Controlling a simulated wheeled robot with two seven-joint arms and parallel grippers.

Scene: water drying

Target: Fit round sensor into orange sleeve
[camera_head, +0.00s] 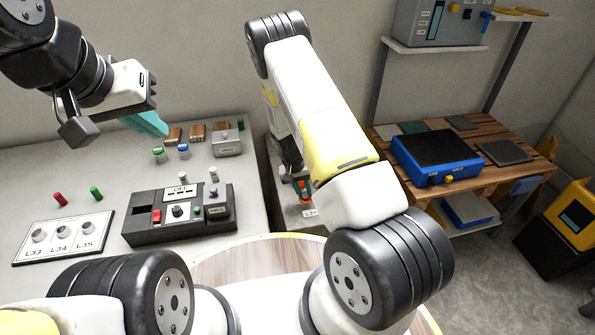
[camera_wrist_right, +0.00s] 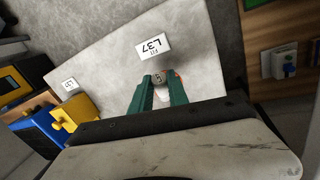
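My right gripper (camera_wrist_right: 158,80) points down at the pale table, with a small grey round piece, seemingly the round sensor (camera_wrist_right: 158,77), between its green fingertips. The fingers appear closed on it. In the head view an orange piece, seemingly the orange sleeve (camera_head: 305,187), shows by my right gripper (camera_head: 300,178), partly hidden by it. In the wrist view only a small pinkish-orange edge shows beside the right finger. Whether sensor and sleeve touch is not clear. My left gripper (camera_head: 150,123) hangs high at the left, away from them; its finger gap cannot be made out.
An L37 label (camera_wrist_right: 154,46) lies by the right gripper. A black control box (camera_head: 180,213), a white plate with several round posts (camera_head: 62,238) and small coloured parts stand on the left table (camera_head: 110,165). A wooden bench (camera_head: 520,172) holds a blue device (camera_head: 435,160).

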